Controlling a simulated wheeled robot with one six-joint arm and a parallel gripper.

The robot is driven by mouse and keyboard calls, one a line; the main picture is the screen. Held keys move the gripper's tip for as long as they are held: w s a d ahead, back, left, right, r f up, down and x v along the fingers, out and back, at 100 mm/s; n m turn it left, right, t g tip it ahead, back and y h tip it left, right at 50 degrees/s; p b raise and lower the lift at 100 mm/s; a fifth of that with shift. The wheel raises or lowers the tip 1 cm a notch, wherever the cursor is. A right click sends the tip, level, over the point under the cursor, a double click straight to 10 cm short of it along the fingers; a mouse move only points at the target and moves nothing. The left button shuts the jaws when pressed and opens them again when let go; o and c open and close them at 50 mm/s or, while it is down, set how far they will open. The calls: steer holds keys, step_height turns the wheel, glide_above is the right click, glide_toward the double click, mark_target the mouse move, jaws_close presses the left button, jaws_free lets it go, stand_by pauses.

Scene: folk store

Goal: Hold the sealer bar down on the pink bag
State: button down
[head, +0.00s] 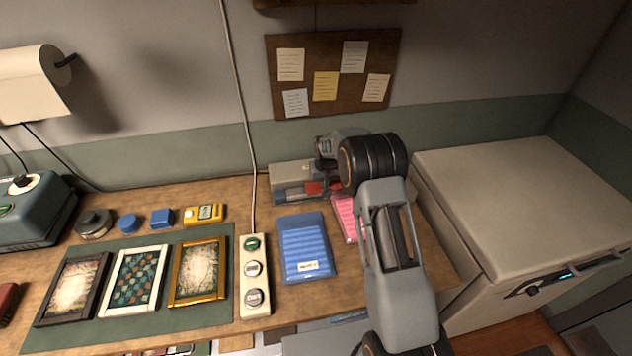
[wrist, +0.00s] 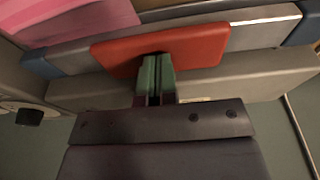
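The sealer (head: 290,176) stands against the wall at the back of the wooden counter. Its grey bar has blue ends and a red grip (wrist: 190,50), which also shows in the head view (head: 316,188). My gripper (wrist: 155,75) has its two greenish fingertips together, with nothing seen between them. The tips overlap the red grip in the wrist view and appear to touch it. The pink bag (head: 347,217) lies in front of the sealer, partly hidden by my arm. In the wrist view the pink bag (wrist: 75,20) reaches the bar's edge; whether it lies beneath is hidden.
A blue bag (head: 304,250) lies left of the pink one. A strip with round buttons (head: 254,308) and framed pictures on a green mat (head: 218,340) lie further left. A large pale chest (head: 520,205) stands on the right. A corkboard (head: 334,75) hangs behind.

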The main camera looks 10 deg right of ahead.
step_height(320, 180, up, 9)
steer(key=p, duration=0.4)
steer(key=shift+w, duration=0.15)
stand_by(0.9)
steer(key=s+r, duration=0.6)
steer(key=s, duration=0.5)
steer(key=s+r+t, duration=0.1)
steer(key=s+r, duration=0.5)
steer(key=s, duration=0.5)
steer(key=s+r+t, duration=0.1)
steer(key=s+r, duration=0.5)
steer(key=s, duration=0.5)
steer(key=shift+s, duration=0.35)
